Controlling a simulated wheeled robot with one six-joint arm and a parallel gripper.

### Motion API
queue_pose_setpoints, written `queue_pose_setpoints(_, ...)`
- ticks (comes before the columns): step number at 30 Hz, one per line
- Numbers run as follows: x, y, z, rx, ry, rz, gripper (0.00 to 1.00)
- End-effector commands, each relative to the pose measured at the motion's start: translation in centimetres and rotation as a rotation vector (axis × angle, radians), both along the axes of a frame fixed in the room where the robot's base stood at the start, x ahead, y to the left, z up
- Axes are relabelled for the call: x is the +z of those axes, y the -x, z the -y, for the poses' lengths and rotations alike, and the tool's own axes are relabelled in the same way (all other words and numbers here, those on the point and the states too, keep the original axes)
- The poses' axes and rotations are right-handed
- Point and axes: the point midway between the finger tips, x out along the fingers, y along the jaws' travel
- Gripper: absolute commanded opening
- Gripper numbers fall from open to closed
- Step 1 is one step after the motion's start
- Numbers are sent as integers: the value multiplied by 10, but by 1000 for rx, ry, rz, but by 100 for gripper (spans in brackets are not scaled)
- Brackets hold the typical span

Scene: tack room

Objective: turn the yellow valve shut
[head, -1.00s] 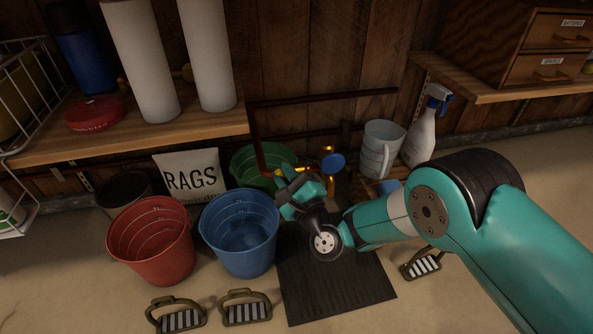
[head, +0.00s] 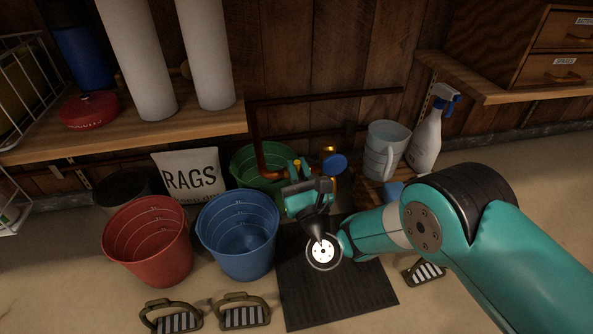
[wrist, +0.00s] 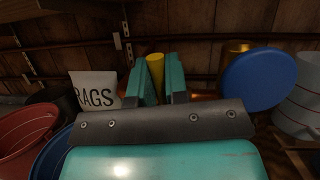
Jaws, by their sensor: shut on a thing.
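The yellow valve handle (wrist: 155,70) stands between the two teal fingers of my gripper (wrist: 159,80) in the wrist view, with a finger against each side. In the head view my gripper (head: 299,170) is at the copper pipe, in front of the green bucket, and a small bit of the yellow handle (head: 297,162) shows at its fingertips. My gripper is shut on the handle. The valve body and the lower part of the handle are hidden behind my gripper.
A blue round handwheel (head: 334,164) is close to the right of my gripper. The copper pipe (head: 256,135) runs along the wall. Green (head: 244,164), blue (head: 240,232) and red (head: 147,240) buckets stand left. A pitcher (head: 384,150) and spray bottle (head: 427,140) stand right.

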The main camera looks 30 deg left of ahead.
Motion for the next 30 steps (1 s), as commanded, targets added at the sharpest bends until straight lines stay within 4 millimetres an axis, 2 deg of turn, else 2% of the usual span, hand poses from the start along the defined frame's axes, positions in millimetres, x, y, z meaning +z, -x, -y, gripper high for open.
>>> queue_pose_setpoints(15, 1, 1, 1, 1, -23, -20, 0)
queue_pose_setpoints(16, 1, 1, 1, 0, -22, -20, 16)
queue_pose_setpoints(19, 1, 0, 2, -1, -21, -19, 39)
queue_pose_setpoints(30, -2, 5, -2, 10, -17, -16, 40)
